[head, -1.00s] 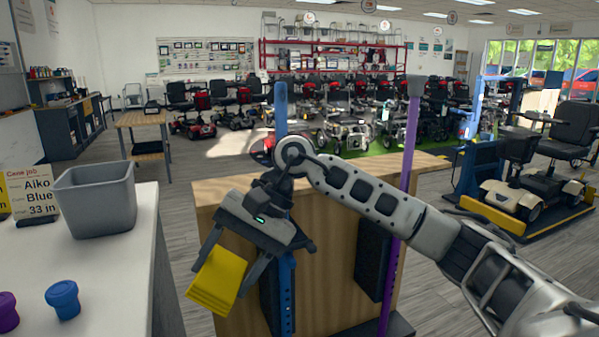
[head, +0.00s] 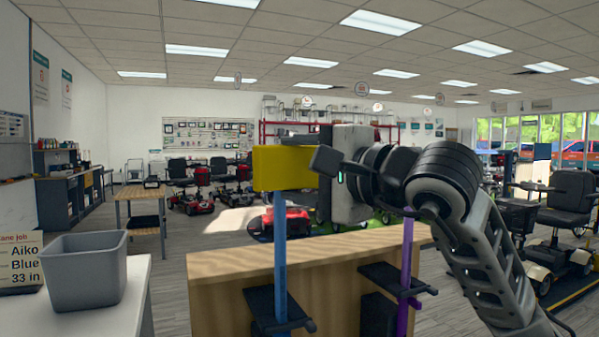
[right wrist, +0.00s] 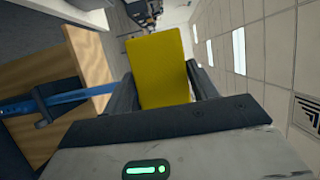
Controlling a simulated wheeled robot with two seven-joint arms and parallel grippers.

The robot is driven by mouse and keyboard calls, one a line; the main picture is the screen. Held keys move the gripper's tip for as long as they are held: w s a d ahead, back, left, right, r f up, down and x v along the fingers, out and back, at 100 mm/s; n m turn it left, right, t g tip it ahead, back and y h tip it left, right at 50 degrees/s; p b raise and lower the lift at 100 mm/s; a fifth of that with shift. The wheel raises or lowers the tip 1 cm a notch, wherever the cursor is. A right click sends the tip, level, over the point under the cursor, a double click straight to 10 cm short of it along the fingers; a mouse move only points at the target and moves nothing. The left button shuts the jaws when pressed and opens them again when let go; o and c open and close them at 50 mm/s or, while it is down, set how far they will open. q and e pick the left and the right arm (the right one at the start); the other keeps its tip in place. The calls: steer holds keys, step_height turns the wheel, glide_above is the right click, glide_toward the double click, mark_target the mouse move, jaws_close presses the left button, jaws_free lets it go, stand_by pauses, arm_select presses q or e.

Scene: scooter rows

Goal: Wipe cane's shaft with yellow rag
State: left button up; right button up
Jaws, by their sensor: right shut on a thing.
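The blue cane's shaft (head: 280,250) stands upright at the front of the wooden counter, to the left of the purple cane (head: 406,260). My right gripper (head: 290,165) is shut on the folded yellow rag (head: 283,168), level with the upper part of the blue shaft. The rag hides that part of the shaft in the head view; I cannot tell whether they touch. In the right wrist view the rag (right wrist: 160,70) sits between the fingers, and the blue shaft (right wrist: 75,98) runs in from the left toward one finger. My left gripper is out of view.
The wooden counter (head: 225,275) stands behind the canes, with dark brackets (head: 275,312) low on the shafts. A grey bin (head: 85,270) and a job card (head: 20,262) reading Aiko, Blue, 33 in are on the white table at left. Parked scooters (head: 190,190) fill the background.

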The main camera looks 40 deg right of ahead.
steer(key=w, duration=0.1)
steer(key=w+p, duration=0.1)
steer(key=w, duration=0.1)
steer(key=shift+w+d, duration=0.3)
steer(key=shift+d, duration=0.1)
steer(key=shift+w+d+p, duration=0.1)
steer(key=shift+w+p, duration=0.2)
steer(key=shift+w, duration=0.3)
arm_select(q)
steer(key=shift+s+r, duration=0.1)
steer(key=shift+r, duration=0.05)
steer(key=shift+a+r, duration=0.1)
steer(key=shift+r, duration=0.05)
arm_select(e)
steer(key=shift+w, duration=0.1)
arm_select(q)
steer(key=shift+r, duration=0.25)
arm_select(e)
steer(key=shift+w+d, duration=0.15)
steer(key=shift+w, duration=0.35)
steer(key=shift+w+d, duration=0.15)
steer(key=shift+w, duration=0.35)
arm_select(q)
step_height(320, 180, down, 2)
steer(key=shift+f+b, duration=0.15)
steer(key=shift+b, duration=0.75)
arm_select(e)
steer(key=d, duration=0.2)
steer(key=s+d, duration=0.1)
steer(key=d, duration=0.1)
